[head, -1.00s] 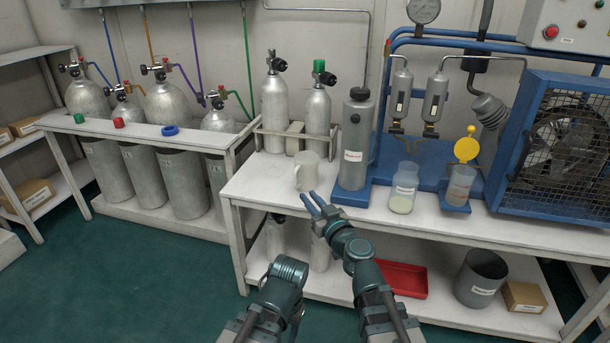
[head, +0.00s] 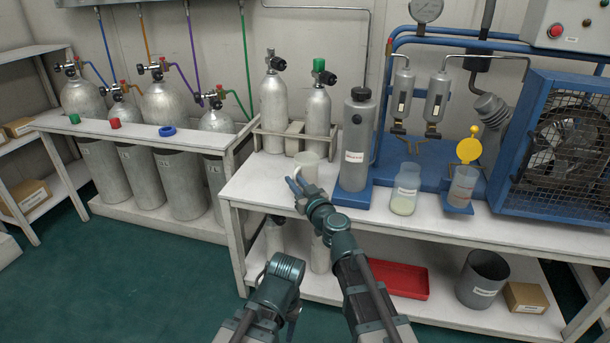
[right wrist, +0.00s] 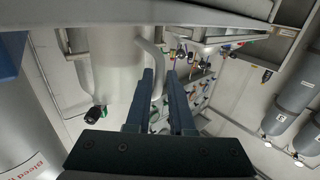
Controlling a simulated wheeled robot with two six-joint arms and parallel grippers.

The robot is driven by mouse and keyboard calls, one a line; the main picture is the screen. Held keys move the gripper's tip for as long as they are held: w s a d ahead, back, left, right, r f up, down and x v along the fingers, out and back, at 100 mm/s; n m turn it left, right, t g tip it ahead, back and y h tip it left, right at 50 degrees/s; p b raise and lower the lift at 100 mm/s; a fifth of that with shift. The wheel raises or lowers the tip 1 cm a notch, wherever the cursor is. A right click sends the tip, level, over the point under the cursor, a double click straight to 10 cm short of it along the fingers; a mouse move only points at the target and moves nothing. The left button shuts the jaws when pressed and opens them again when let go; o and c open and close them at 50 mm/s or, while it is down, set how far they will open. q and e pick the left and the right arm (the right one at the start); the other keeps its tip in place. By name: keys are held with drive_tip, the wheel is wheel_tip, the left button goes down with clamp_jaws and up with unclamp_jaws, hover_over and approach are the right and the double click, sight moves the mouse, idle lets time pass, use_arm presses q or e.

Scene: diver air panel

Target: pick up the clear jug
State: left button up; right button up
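The clear jug (head: 308,168) is whitish and see-through and stands upright at the left part of the bench top, left of the grey labelled cylinder. My right gripper (head: 294,186) is right in front of it, fingers pointing at its handle side. In the right wrist view the jug (right wrist: 112,62) fills the upper left, and its curved handle lies at the tips of the right gripper (right wrist: 161,75). The fingers are apart; I cannot tell whether they touch the handle.
The grey cylinder (head: 355,145) stands close right of the jug. Behind are two silver bottles (head: 317,112) in a rack. Farther right are a small jar (head: 405,190) and a yellow-lidded container (head: 462,188). A red tray (head: 398,280) lies on the lower shelf.

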drive_tip(key=x, duration=0.4)
drive_tip(key=shift+c, duration=0.3)
clamp_jaws()
idle(1.1)
